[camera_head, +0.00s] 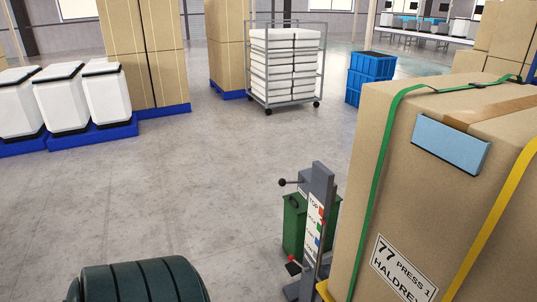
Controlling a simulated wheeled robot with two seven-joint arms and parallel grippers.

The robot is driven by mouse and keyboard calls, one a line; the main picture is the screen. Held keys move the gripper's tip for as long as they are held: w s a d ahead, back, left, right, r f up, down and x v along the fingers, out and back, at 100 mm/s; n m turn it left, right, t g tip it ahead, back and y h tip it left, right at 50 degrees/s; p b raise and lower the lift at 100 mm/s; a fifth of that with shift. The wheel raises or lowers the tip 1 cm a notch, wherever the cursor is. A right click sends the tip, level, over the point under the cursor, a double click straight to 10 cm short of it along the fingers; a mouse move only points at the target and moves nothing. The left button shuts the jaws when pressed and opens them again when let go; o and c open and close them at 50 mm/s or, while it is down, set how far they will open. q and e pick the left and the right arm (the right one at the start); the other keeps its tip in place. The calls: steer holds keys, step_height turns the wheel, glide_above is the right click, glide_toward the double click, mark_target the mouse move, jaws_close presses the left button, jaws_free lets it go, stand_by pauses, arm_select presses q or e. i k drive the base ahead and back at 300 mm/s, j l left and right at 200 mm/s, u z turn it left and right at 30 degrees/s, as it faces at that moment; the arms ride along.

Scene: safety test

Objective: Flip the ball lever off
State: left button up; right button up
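The ball lever (284,182) is a small black ball on a short rod. It sticks out to the left from the upper part of a grey upright post (321,178), right of the picture's middle. The rod looks roughly level. A label strip with text and coloured marks (314,222) runs down the post. Neither of my grippers is in view.
A large strapped cardboard box (395,205) stands close on the right of the post. A green bin (294,225) is behind the post. A dark green ribbed cylinder (140,284) is at the bottom left. The floor left of the post is open.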

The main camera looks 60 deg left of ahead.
mark_target(291, 257)
steer(key=u, duration=1.15)
steer(key=i+j, duration=1.15)
steer(key=i+j+u, duration=0.05)
steer(key=i, duration=0.05)
